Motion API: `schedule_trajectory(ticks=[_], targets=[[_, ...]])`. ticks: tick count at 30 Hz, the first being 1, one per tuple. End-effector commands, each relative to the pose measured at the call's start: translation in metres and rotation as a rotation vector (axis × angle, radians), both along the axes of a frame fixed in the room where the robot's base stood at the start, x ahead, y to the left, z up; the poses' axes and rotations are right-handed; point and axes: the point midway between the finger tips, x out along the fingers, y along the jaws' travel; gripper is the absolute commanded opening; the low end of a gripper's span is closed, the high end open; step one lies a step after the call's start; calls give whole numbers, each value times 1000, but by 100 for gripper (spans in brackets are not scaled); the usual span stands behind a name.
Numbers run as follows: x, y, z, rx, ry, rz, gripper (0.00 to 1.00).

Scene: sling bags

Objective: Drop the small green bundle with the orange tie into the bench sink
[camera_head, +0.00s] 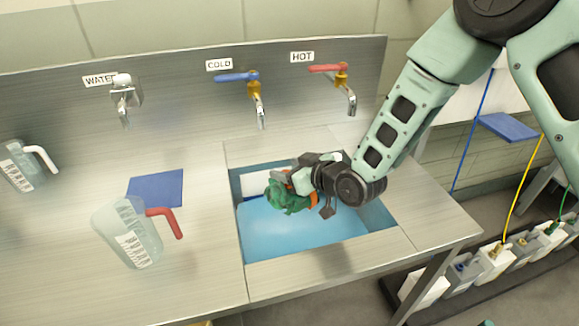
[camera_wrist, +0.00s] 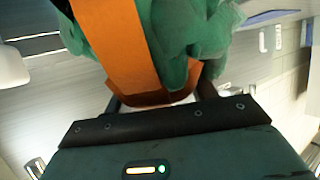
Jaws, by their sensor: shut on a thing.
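The small green bundle (camera_head: 287,196) with its orange tie is held at the end of my arm, over the bench sink (camera_head: 243,250). My gripper (camera_head: 302,184) is shut on the bundle. In the wrist view the green bundle (camera_wrist: 200,35) and the broad orange tie (camera_wrist: 122,45) fill the space in front of the jaws. The sink is set into the steel bench, with a light blue inside. The bundle appears above the sink's left part, and its exact height over the basin is hard to tell. The fingertips are mostly hidden by the bundle.
A clear jug with a red handle (camera_head: 130,232) stands left of the sink, near a blue square (camera_head: 155,188). Another jug with a white handle (camera_head: 22,168) is at the far left. The cold tap (camera_head: 258,100) and hot tap (camera_head: 347,90) project from the back panel behind the sink.

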Motion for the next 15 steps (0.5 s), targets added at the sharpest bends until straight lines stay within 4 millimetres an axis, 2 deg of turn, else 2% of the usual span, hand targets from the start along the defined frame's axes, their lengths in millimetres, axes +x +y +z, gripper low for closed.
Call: schedule_trajectory(ticks=[1, 2, 4, 5, 15], targets=[[0, 0, 1, 1, -1, 0, 28], [0, 0, 1, 1, -1, 0, 59], [0, 0, 1, 1, -1, 0, 78], [0, 0, 1, 1, -1, 0, 82], [-2, -3, 2, -1, 1, 0, 82]])
